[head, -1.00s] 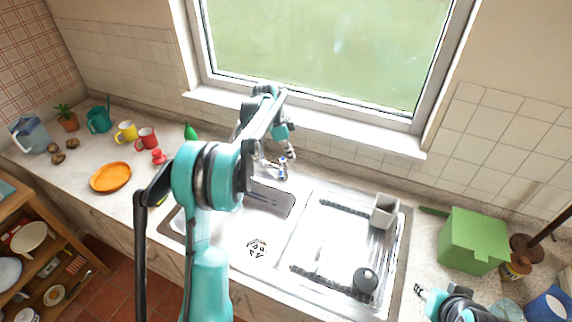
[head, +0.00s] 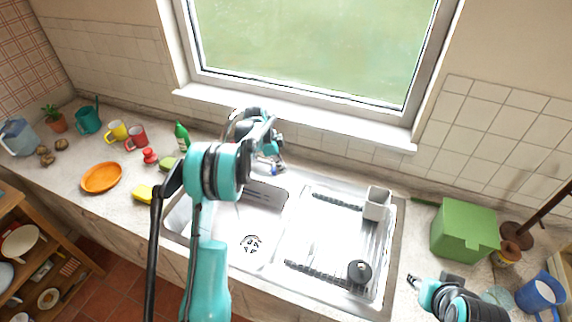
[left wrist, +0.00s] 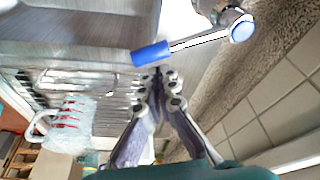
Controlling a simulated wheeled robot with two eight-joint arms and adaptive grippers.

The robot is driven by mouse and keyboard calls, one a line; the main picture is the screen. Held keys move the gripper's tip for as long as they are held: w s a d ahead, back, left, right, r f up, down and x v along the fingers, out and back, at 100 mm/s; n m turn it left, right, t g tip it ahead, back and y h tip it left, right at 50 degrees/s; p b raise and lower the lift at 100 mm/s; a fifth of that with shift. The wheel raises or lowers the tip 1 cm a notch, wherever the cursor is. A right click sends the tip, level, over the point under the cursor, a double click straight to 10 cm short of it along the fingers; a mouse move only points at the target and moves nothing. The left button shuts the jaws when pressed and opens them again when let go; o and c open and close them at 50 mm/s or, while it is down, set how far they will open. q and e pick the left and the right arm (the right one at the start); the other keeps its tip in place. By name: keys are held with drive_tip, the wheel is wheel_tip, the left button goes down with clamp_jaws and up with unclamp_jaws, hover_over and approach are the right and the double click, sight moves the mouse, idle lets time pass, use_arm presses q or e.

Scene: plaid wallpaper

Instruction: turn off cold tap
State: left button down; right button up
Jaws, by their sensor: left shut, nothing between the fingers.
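The cold tap's lever (left wrist: 190,43) is a thin metal bar with a blue tip (left wrist: 150,53) in the left wrist view. It joins the chrome tap body (left wrist: 228,12), which has a blue-marked end cap. My left gripper (left wrist: 160,75) is shut and empty, its fingertips close to the blue tip; I cannot tell whether they touch. In the head view my left gripper (head: 281,166) is beside the tap behind the sink, and my arm hides much of the tap. My right gripper (head: 412,281) is at the lower right, over the counter; its finger opening is unclear.
The steel sink (head: 250,222) and drainer (head: 325,250) lie in front of the tap. A grey utensil holder (head: 377,203) stands on the drainer. A green box (head: 464,232) is on the right. A green bottle (head: 182,136) stands left of the tap, below the windowsill (head: 310,124).

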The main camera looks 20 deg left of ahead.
use_arm(q)
drive_tip(key=shift+s+a+r, duration=0.15)
drive_tip(key=shift+s+a, duration=0.05)
drive_tip(key=shift+a, duration=0.35)
drive_tip(key=a, duration=0.1)
drive_tip(key=s+a+b, duration=0.1)
drive_tip(key=shift+s+a+b, duration=0.15)
drive_tip(key=shift+a+b, duration=0.15)
drive_tip(key=shift+a, duration=0.1)
drive_tip(key=shift+d, duration=0.15)
